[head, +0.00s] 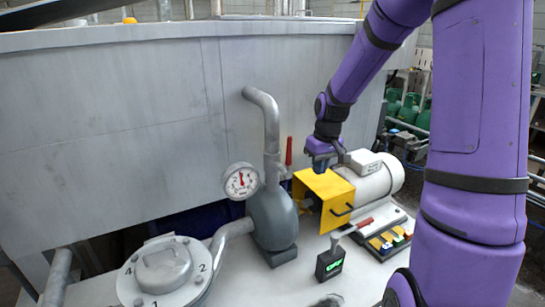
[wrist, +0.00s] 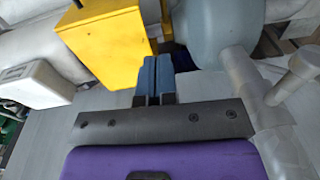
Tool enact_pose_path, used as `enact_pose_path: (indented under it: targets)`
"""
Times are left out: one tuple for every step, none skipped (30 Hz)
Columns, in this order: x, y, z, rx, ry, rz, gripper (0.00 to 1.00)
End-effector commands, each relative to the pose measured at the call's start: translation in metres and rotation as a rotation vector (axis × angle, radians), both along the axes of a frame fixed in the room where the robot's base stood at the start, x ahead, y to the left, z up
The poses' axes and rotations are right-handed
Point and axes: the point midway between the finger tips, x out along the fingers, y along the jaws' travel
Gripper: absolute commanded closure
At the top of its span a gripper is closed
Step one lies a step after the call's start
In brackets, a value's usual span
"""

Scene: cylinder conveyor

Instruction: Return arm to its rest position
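My gripper (head: 320,164) is at the end of my purple arm, above the yellow box-shaped cover (head: 318,200) in the head view. In the wrist view its two blue fingers (wrist: 153,72) lie side by side with only a thin dark line between them, and I see nothing held. The yellow cover (wrist: 105,45) is just left of the fingers there, and a grey-blue rounded pump body (wrist: 208,30) is to their right. I cannot tell how far the fingers are from these surfaces.
A white motor (head: 376,178) adjoins the yellow cover.

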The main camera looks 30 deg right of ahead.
Motion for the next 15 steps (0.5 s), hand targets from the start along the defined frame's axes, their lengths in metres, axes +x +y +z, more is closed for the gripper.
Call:
enact_pose_path:
  targets:
    - [0.0, 0.0, 0.0, 0.0, 0.0, 0.0, 1.0]
    - [0.0, 0.0, 0.0, 0.0, 0.0, 0.0, 1.0]
    - [0.0, 0.0, 0.0, 0.0, 0.0, 0.0, 1.0]
    - [0.0, 0.0, 0.001, -0.001, 0.0, 0.001, 1.0]
    - [-0.001, 0.001, 0.002, -0.002, -0.001, 0.001, 1.0]
    - [-0.001, 0.002, 0.005, -0.006, -0.003, 0.001, 1.0]
    - [-0.002, 0.004, 0.008, -0.01, -0.006, 0.002, 1.0]
    - [-0.004, 0.006, 0.012, -0.016, -0.008, 0.003, 1.0]
    - [-0.007, 0.009, 0.018, -0.025, -0.013, 0.004, 1.0]
    - [-0.01, 0.012, 0.024, -0.033, -0.019, 0.005, 1.0]
    - [-0.013, 0.016, 0.032, -0.042, -0.025, 0.006, 1.0]
    - [-0.017, 0.021, 0.042, -0.054, -0.035, 0.004, 1.0]
    - [-0.022, 0.026, 0.049, -0.063, -0.04, 0.004, 1.0]
    - [-0.026, 0.03, 0.057, -0.073, -0.046, 0.003, 1.0]
    - [-0.032, 0.036, 0.067, -0.083, -0.058, 0.003, 1.0]
